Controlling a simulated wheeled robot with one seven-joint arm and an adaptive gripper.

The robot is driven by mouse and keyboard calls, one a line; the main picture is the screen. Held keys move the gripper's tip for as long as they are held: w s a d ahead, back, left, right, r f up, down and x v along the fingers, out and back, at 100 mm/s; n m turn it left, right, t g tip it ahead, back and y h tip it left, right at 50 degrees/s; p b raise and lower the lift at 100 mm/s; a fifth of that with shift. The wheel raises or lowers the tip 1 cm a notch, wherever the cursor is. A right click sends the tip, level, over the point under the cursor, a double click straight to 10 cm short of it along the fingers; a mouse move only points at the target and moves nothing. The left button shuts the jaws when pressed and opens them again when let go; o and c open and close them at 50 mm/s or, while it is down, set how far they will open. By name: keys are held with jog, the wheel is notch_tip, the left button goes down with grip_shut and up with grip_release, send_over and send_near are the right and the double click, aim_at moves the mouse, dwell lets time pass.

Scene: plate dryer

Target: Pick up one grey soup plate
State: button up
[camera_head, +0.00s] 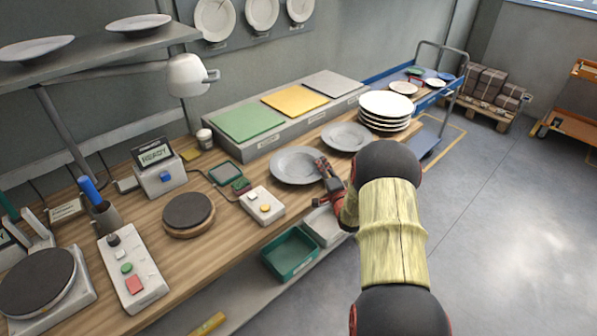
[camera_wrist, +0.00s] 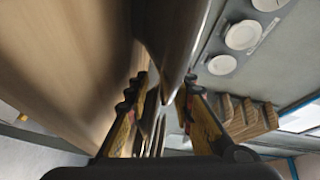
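One grey soup plate (camera_head: 291,164) lies on the wooden bench, near its front edge. A second grey plate (camera_head: 346,136) lies just to the right and behind it. My gripper (camera_head: 321,184) is at the right front rim of the nearer plate, with one finger above the rim and one lower, off the bench edge. In the wrist view, the plate (camera_wrist: 174,38) appears edge-on and its rim reaches in between my fingers (camera_wrist: 166,88). The fingers look apart, with gaps beside the rim. Exact contact with the plate is hard to tell.
A white button box (camera_head: 262,206) sits left of my gripper. A green bin (camera_head: 290,254) is below the bench edge. Behind is a raised block with coloured pads (camera_head: 295,100).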

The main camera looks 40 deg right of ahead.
jog(key=shift+x, duration=0.8)
jog(key=shift+c, duration=0.3)
grip_shut()
jog(key=shift+s, duration=0.1)
